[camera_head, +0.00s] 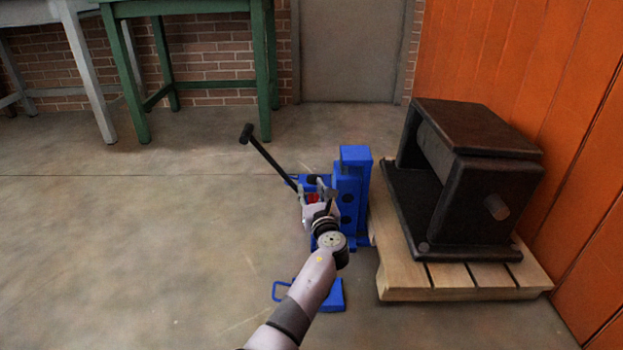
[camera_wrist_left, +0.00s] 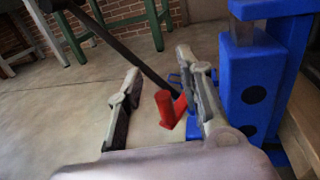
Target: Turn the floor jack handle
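The blue floor jack (camera_head: 352,190) stands on the concrete floor beside the wooden pallet. In the left wrist view the handle (camera_wrist_left: 125,48) runs down to a red fitting (camera_wrist_left: 170,108) beside the blue body (camera_wrist_left: 250,85). My left gripper (camera_head: 313,189) is at the jack, near the handle's lower end, and partly hides it. In the left wrist view my left gripper (camera_wrist_left: 158,62) has its fingers spread, with the red fitting between them, close to the right finger; contact cannot be told. My right gripper does not show.
A heavy dark press (camera_head: 478,190) sits on a wooden pallet (camera_head: 430,285) right of the jack, against an orange wall (camera_head: 570,120). A green table (camera_head: 262,70) and a grey one (camera_head: 85,70) stand behind. The floor (camera_head: 130,240) at left is clear.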

